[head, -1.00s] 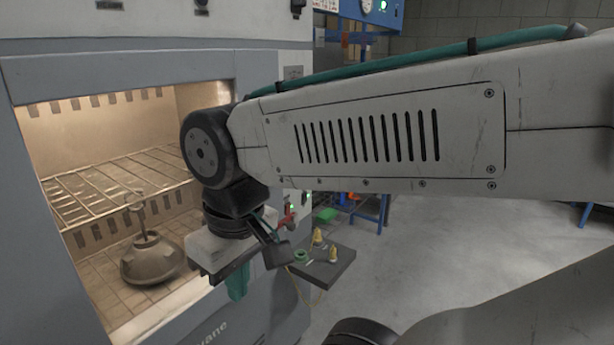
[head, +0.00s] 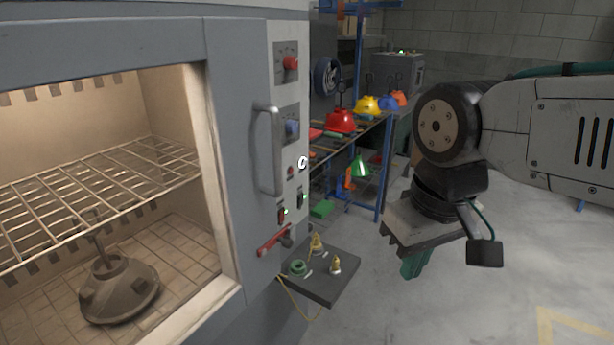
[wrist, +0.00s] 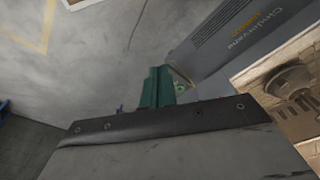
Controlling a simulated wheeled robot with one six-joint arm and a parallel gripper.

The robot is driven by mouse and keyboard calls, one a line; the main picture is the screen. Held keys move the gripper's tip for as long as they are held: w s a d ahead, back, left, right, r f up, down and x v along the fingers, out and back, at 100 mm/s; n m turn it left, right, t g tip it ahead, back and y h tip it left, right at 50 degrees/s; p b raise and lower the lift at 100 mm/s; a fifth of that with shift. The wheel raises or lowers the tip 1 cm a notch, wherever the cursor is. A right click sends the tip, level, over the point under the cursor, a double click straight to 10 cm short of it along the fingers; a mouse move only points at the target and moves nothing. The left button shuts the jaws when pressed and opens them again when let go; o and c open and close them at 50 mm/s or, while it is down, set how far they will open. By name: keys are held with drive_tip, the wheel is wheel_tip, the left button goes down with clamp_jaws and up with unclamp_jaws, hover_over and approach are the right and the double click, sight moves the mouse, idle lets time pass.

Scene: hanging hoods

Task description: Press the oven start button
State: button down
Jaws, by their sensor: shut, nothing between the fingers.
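The grey oven (head: 235,60) fills the left of the head view, with a lit chamber and a vertical handle (head: 275,150). Its narrow control panel (head: 286,95) carries a red knob (head: 290,63), a blue control (head: 292,128), a small red button (head: 291,171) and small green-lit controls (head: 285,211). Which of these is the start button I cannot tell. A red lever (head: 272,240) sits below. My gripper (head: 412,264) has teal fingers, shut and empty, pointing down, right of the panel and apart from it. The fingers also show in the wrist view (wrist: 157,86).
A dark shelf (head: 322,283) with small brass pieces and a green ring juts out below the panel, left of my gripper. A dark hood (head: 118,290) stands inside the oven. A rack with coloured hoods (head: 340,121) is behind. Floor at right is clear.

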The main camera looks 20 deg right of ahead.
drive_tip(key=w+a+f+n+t+y, duration=0.1)
drive_tip(key=w+a+y, duration=0.2)
drive_tip(key=w, duration=0.6)
drive_tip(key=w+a+t+y, duration=0.1)
drive_tip(key=w+a+y, duration=0.15)
drive_tip(key=w, duration=0.55)
drive_tip(key=w+d+f+m+t, duration=0.1)
drive_tip(key=w+d+f+t, duration=0.1)
drive_tip(key=w, duration=0.6)
drive_tip(key=w+d+f+m+t+h, duration=0.1)
drive_tip(key=w+d+f, duration=0.3)
drive_tip(key=w, duration=0.4)
drive_tip(key=shift+w+f+t, duration=0.15)
drive_tip(key=shift+f+t, duration=0.1)
drive_tip(key=shift+t, duration=0.35)
drive_tip(key=shift+a, duration=0.1)
drive_tip(key=w+a, duration=0.5)
drive_tip(key=w, duration=0.2)
drive_tip(key=shift+w+a, duration=0.1)
